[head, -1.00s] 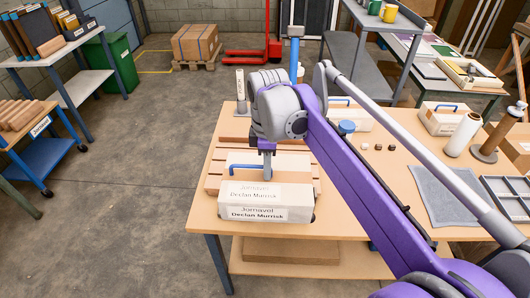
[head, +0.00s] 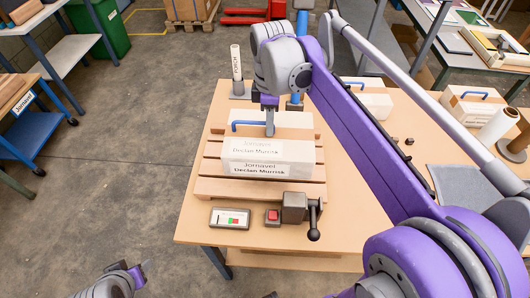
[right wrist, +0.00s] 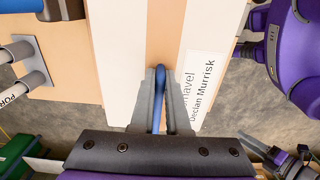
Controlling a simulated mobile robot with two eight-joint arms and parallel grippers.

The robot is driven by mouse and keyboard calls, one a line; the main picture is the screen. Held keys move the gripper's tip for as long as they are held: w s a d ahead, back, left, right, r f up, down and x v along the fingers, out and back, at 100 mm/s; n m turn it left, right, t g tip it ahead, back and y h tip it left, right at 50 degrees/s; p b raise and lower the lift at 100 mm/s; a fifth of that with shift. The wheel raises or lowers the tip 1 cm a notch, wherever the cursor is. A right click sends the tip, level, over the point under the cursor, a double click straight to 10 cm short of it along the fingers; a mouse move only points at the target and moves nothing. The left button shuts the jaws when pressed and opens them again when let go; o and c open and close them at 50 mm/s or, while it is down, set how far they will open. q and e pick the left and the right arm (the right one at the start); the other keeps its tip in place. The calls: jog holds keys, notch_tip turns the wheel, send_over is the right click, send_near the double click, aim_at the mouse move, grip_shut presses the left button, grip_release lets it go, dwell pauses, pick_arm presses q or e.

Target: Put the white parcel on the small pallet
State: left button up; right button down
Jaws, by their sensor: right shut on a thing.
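The white parcel (head: 265,158) has a printed label on its top and front and a blue handle (head: 245,124) on top. My right gripper (head: 270,131) is shut on that handle from above; the right wrist view shows the handle (right wrist: 160,85) between its fingers. The small pallet (head: 250,189), made of wooden slats, lies on the table. The parcel is over it, with slats showing at its left, right and front. I cannot tell whether the parcel touches the slats. Part of my left gripper (head: 137,275) shows low at the left, away from the table; its jaws are unclear.
A panel with coloured buttons (head: 230,218), a red-button box (head: 273,217) and a lever block (head: 295,206) stand before the pallet. A labelled post (head: 237,70) stands behind it. More white parcels (head: 372,106) stand to the right. The table's left front corner is bare.

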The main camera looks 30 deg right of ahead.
jog(key=f, duration=0.4)
jog(key=shift+s+a, duration=0.1)
jog(key=shift+s, duration=0.1)
jog(key=shift+f, duration=2.6)
jog(key=shift+w, duration=0.1)
jog(key=shift+f, duration=0.2)
jog(key=c, duration=0.9)
grip_release()
jog(key=shift+r, duration=0.1)
notch_tip(320, 180, up, 12)
jog(key=shift+r, duration=0.1)
